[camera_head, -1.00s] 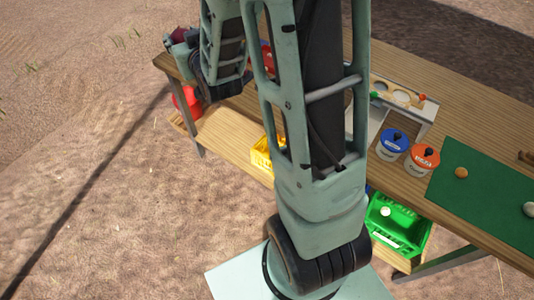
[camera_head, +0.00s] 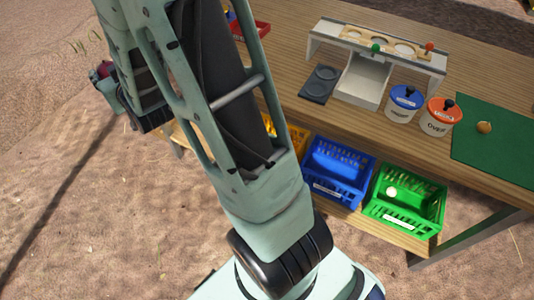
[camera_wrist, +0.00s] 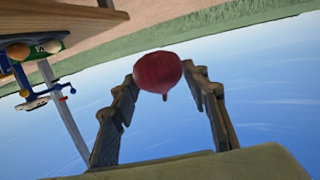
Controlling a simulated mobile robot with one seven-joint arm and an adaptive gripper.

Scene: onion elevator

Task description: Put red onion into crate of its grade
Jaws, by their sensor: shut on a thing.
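The red onion (camera_wrist: 158,72) sits between the two fingertips of my gripper (camera_wrist: 160,78) in the wrist view, with open ground and sky behind it. In the head view my gripper (camera_head: 106,78) is at the upper left, off the table's left side, and a dark red bit of the onion (camera_head: 103,67) shows there. On the lower shelf stand a green crate (camera_head: 428,215) with a pale onion in it, a blue crate (camera_head: 338,170) that looks empty, and a yellow crate (camera_head: 297,137) mostly behind my arm. Labels on the crate fronts are too small to read.
On the wooden table (camera_head: 290,95) stand a white sizing stand (camera_head: 362,80) with round holes, a dark pad, a blue-lidded pot (camera_head: 402,103), an orange-lidded pot (camera_head: 439,117) and a green mat (camera_head: 500,150). A red tray edge shows behind my arm. Bare ground lies left.

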